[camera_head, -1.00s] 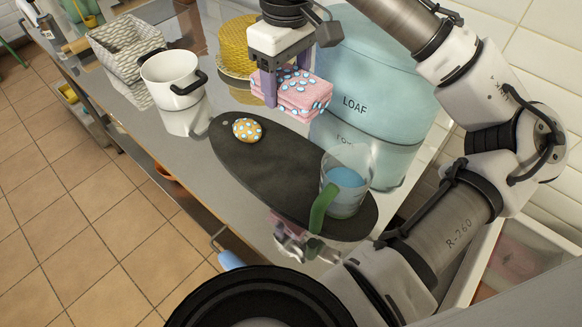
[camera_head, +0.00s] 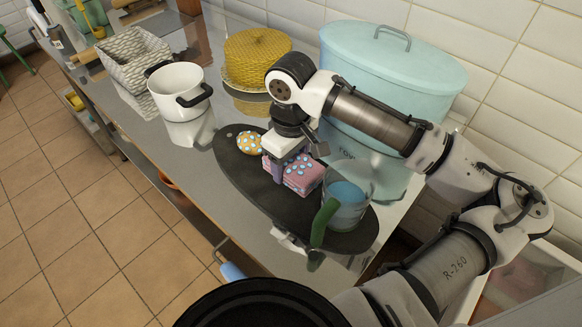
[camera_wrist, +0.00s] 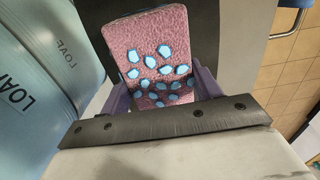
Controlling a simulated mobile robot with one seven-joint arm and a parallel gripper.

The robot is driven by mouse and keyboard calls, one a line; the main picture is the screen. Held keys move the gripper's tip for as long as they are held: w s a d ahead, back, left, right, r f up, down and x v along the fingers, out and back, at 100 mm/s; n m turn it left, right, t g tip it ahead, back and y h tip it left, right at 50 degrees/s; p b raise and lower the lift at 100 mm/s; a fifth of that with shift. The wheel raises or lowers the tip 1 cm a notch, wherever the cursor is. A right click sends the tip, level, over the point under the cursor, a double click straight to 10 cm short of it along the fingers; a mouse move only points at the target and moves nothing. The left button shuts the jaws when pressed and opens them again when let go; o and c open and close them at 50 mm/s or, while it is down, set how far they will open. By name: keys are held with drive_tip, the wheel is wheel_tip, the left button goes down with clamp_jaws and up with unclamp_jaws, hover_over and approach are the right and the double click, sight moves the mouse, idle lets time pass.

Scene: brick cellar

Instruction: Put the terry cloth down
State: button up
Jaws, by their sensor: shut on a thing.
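The terry cloth (camera_head: 303,177) is a folded pink block with pale blue spots. My gripper (camera_head: 279,172) is shut on it, with the purple fingers on its two sides. In the head view the cloth is at the middle of the dark oval board (camera_head: 250,187), low over it or resting on it; I cannot tell which. The wrist view shows the cloth (camera_wrist: 155,50) between the fingers (camera_wrist: 165,95), with the dark board beneath. My wrist hides part of the cloth in the head view.
A round orange spotted item (camera_head: 249,142) lies on the board left of the cloth. A light blue LOAF bin (camera_head: 385,70), yellow basket (camera_head: 256,55) and white pot (camera_head: 178,90) stand behind and left.

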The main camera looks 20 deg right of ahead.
sight(291, 171)
drive_tip(key=shift+f, duration=1.55)
drive_tip(key=shift+f, duration=0.15)
drive_tip(key=o, duration=0.9)
wheel_tip(291, 171, up, 12)
drive_tip(key=shift+r+b, duration=0.2)
drive_tip(key=shift+b, duration=0.55)
